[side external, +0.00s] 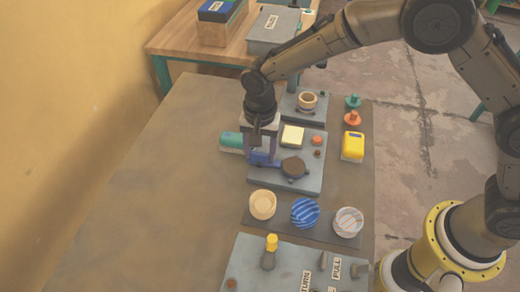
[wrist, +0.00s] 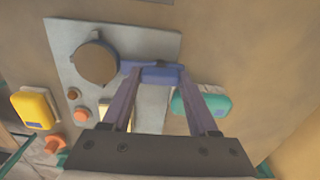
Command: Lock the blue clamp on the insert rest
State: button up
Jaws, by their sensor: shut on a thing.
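The blue clamp (side external: 264,159) is a low bar on a grey plate (side external: 313,180), beside a dark brown round disc (side external: 293,167). My gripper (wrist: 158,72) is shut on the clamp, one finger at each end. In the side view my gripper (side external: 262,155) points down at the plate's left edge and partly hides the clamp. I cannot tell whether the clamp is locked.
A teal block (side external: 231,141) lies close to my gripper's left. A yellow block (side external: 353,146) stands to the right. Several round pieces, one striped blue (side external: 305,212), sit in front. The table's left side is clear.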

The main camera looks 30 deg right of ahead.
aim_at(260, 154)
jog(key=shift+r+m, duration=0.1)
jog(key=shift+m, duration=0.2)
dwell(0.4)
jog(key=o, duration=1.4)
notch_tip(260, 154, up, 14)
jog(key=shift+f, duration=0.15)
